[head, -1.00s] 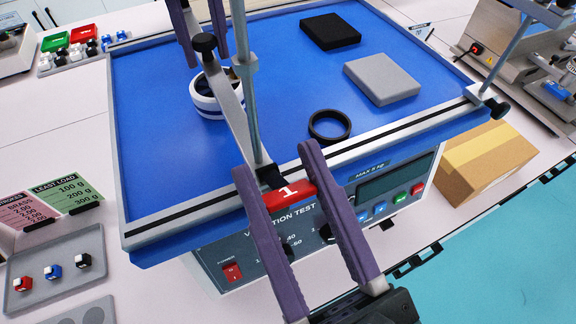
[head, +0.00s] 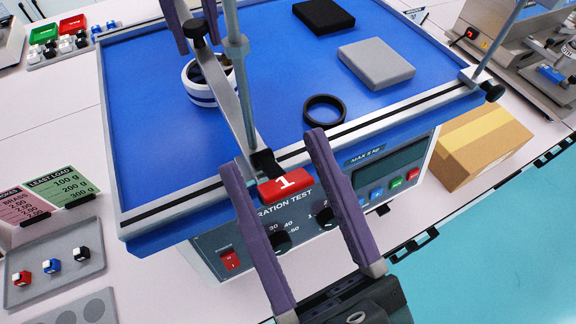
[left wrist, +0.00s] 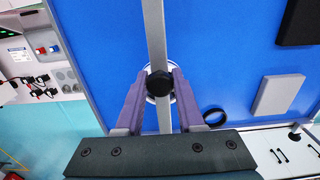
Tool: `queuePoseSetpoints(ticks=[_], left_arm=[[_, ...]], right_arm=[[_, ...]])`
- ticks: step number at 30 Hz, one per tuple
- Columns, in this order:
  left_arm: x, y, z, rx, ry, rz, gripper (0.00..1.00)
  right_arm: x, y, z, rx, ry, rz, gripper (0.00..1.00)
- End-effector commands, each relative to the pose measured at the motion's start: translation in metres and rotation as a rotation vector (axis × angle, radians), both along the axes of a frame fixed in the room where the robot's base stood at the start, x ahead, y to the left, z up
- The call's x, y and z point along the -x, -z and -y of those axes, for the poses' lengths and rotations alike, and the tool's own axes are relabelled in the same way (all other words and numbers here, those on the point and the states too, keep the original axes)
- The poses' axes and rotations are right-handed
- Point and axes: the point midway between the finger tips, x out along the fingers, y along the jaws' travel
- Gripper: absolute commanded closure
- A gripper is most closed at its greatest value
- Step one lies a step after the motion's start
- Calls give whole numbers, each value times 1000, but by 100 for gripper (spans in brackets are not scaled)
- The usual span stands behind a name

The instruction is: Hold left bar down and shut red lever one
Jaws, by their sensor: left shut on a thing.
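The left bar (head: 226,85), a grey metal strip, runs over the blue platform to its front edge. My left gripper (head: 196,30) is shut on it near the black knob (head: 197,33); the bar and knob (left wrist: 160,84) also show between its fingers in the left wrist view. Red lever one (head: 285,187), marked "1", sits at the bar's front end, over the platform's front edge, its face toward the camera. My right gripper (head: 273,153) is open, a finger on each side of the lever with visible gaps. Whether the lever is fully shut cannot be told.
A striped round container (head: 207,92) stands under the bar. An upright rod (head: 237,65) stands close beside it. A black ring (head: 324,110), a grey block (head: 376,65) and a black block (head: 323,16) lie on the platform. A cardboard box (head: 484,145) stands at right.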

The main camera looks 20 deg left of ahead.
Motion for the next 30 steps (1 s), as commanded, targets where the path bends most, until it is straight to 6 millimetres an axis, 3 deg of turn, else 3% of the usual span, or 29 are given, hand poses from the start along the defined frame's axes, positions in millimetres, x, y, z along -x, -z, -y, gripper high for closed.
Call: queuePoseSetpoints(ticks=[3, 12, 21, 30], left_arm=[[0, 0, 0, 1, 1, 2, 100], [0, 0, 0, -1, 0, 2, 100], [0, 0, 0, -2, 0, 1, 100], [0, 0, 0, -1, -1, 1, 100]], right_arm=[[0, 0, 0, -2, 0, 1, 25], [2, 1, 2, 0, -1, 1, 25], [30, 28, 36, 3, -1, -4, 25], [41, 37, 49, -1, 0, 1, 25]])
